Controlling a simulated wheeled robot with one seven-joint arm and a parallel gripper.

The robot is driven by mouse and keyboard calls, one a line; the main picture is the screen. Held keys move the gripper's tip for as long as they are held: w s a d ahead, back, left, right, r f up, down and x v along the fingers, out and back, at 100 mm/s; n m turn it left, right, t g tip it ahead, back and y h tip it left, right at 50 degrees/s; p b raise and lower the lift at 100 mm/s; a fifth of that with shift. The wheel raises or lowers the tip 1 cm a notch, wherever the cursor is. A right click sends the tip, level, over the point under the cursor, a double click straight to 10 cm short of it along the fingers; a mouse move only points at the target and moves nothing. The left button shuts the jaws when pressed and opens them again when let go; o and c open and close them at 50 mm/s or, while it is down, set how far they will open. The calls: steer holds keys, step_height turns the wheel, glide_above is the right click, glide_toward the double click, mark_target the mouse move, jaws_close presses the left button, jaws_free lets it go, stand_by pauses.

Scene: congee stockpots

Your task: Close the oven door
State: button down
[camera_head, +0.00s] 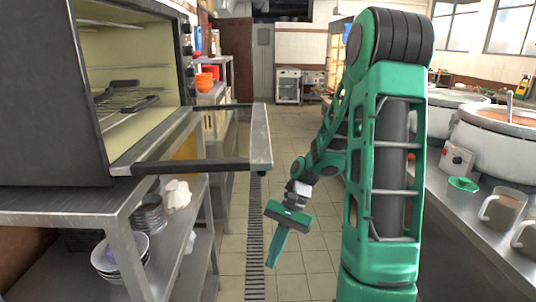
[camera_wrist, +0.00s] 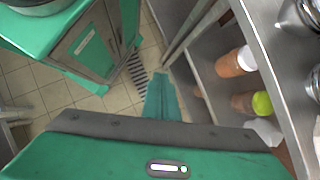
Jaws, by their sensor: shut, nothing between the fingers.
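The oven (camera_head: 45,100) stands on a metal table at the left of the head view. Its oven door (camera_head: 262,140) is open, lowered to about level and sticking out to the right over the aisle. The door has a dark frame with a see-through pane and a metal outer edge. My gripper (camera_head: 272,262) is shut and empty, pointing down. In the picture it lies below and just right of the door's outer edge, with no visible contact. In the wrist view the shut green fingers (camera_wrist: 159,85) show over the floor; I cannot make out the door there.
The metal table (camera_head: 60,205) has lower shelves with bowls (camera_head: 118,255). Jars (camera_wrist: 237,62) on a shelf show at the right of the wrist view. A counter with large pots (camera_head: 490,140) and mugs (camera_head: 500,208) runs along the right. The tiled aisle (camera_head: 300,130) between is clear.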

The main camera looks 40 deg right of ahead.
steer(key=w+d+r+m+t+y, duration=0.1)
steer(key=w+r+m+t+y, duration=0.15)
steer(key=w+m+y, duration=0.2)
steer(key=w+d+r+m+t+y, duration=0.1)
steer(key=w+r+m+t+y, duration=0.1)
steer(key=w+m+t+y, duration=0.25)
steer(key=d+r+m+t+y, duration=0.35)
steer(key=d+r+t, duration=0.55)
steer(key=d, duration=0.6)
steer(key=w+a+r+y, duration=0.1)
steer(key=w+a+r, duration=0.4)
steer(key=a+r, duration=0.3)
step_height(320, 180, up, 3)
steer(key=shift+f+g, duration=0.2)
steer(key=shift+g, duration=0.1)
steer(key=shift+w+r, duration=0.1)
